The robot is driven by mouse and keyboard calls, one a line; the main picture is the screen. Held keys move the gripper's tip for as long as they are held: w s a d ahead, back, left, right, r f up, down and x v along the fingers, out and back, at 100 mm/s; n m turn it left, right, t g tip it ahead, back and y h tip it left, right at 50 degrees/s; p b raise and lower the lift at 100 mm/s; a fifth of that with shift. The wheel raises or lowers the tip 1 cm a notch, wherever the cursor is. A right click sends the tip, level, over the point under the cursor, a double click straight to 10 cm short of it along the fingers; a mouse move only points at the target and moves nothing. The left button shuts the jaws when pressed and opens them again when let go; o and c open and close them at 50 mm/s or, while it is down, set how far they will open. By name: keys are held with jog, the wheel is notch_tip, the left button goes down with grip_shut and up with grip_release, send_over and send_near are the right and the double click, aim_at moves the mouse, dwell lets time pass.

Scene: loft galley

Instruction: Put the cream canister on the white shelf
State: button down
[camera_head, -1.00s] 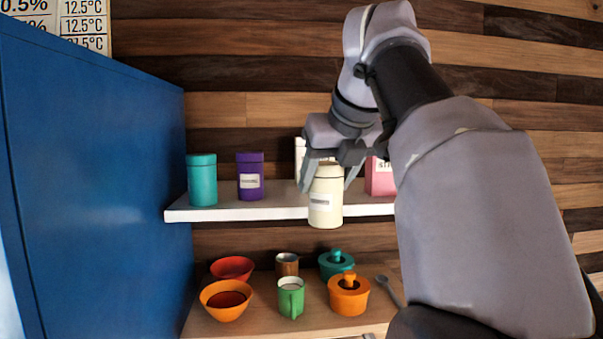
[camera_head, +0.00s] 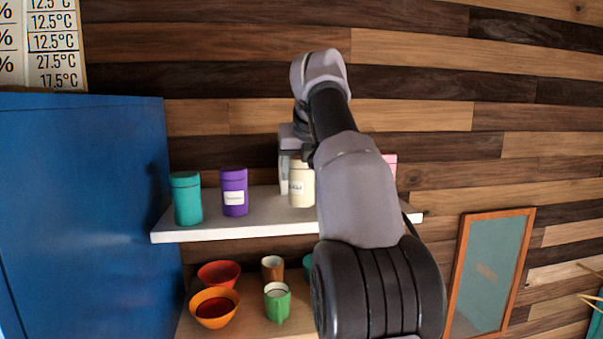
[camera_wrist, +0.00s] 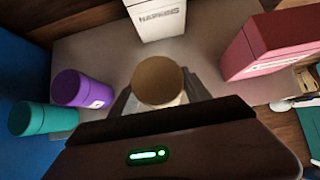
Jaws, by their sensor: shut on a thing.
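The cream canister (camera_head: 301,186) is upright at the white shelf, to the right of the purple canister. In the wrist view its round lid (camera_wrist: 158,82) shows between the fingers of my gripper (camera_wrist: 160,100), which is shut on it. In the head view my gripper (camera_head: 287,165) is partly hidden by my arm. The white shelf (camera_head: 235,231) shows its front edge in the head view and its bare top in the wrist view (camera_wrist: 95,52). I cannot tell whether the canister's base touches the shelf.
A teal canister (camera_head: 186,199) and a purple canister (camera_head: 234,192) stand on the shelf's left. A white box (camera_wrist: 160,18) is behind the cream canister, and a pink box (camera_wrist: 272,45) is to the right. Bowls and a green mug (camera_head: 277,302) are below. A blue cabinet (camera_head: 80,215) is at left.

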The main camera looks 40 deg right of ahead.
jog(key=shift+s+a+f, duration=0.15)
jog(key=shift+s+f, duration=0.05)
jog(key=shift+f, duration=0.9)
jog(key=shift+w, duration=0.15)
jog(key=shift+f, duration=0.1)
jog(key=shift+f, duration=0.15)
jog(key=c, duration=0.5)
grip_release()
